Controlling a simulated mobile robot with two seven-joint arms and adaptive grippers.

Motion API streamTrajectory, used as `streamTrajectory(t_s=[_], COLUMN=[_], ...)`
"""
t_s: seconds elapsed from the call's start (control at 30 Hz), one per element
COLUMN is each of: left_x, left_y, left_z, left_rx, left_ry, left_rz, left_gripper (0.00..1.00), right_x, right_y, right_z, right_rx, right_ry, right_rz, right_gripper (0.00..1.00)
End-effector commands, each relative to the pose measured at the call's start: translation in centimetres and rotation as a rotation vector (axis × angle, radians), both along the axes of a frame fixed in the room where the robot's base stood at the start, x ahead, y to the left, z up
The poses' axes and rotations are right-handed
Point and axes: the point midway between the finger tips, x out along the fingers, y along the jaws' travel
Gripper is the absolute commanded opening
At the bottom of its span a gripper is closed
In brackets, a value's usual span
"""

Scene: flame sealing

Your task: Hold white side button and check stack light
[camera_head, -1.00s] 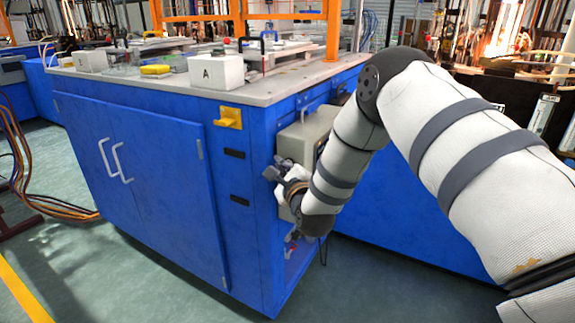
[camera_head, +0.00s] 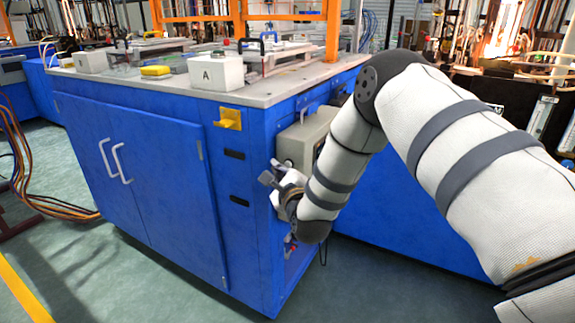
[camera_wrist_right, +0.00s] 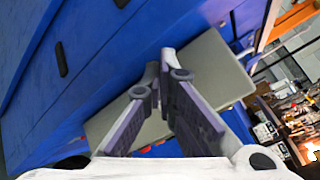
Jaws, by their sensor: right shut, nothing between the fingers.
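A beige-grey box (camera_head: 296,142) is mounted on the side of the blue cabinet (camera_head: 170,190). A small round dark spot shows on its front; I cannot tell whether it is a button. My right gripper (camera_head: 268,174) is in front of the box's lower part. In the right wrist view the right gripper (camera_wrist_right: 160,68) has its fingertips together, with nothing between them, in front of the beige-grey box (camera_wrist_right: 212,68). I cannot tell whether it touches the box. I cannot make out a white side button or a stack light. My left gripper is not in view.
A white block marked A (camera_head: 215,73) and a yellow item (camera_head: 156,71) stand on the worktop (camera_head: 262,93). Orange cables (camera_head: 25,170) lie at the left. The floor in front is clear.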

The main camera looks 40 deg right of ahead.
Motion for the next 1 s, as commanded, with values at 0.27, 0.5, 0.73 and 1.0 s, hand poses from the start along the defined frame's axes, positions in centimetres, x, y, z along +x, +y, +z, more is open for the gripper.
streamTrajectory(t_s=[0.27, 0.5, 0.73, 1.0], left_x=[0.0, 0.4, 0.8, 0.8], left_y=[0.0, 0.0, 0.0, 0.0], left_z=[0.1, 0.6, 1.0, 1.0], left_rx=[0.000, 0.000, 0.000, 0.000], left_ry=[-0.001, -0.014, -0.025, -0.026], left_rz=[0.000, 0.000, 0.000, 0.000], left_gripper=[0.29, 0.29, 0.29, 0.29], right_x=[-0.1, -0.8, -1.6, -2.0], right_y=[0.2, 2.0, 4.1, 4.8], right_z=[0.0, 0.2, 0.1, 0.0], right_rx=[-0.001, 0.000, 0.001, -0.001], right_ry=[0.000, 0.000, -0.001, 0.001], right_rz=[0.000, 0.003, 0.002, 0.001], right_gripper=[0.00, 0.00, 0.00, 0.00])
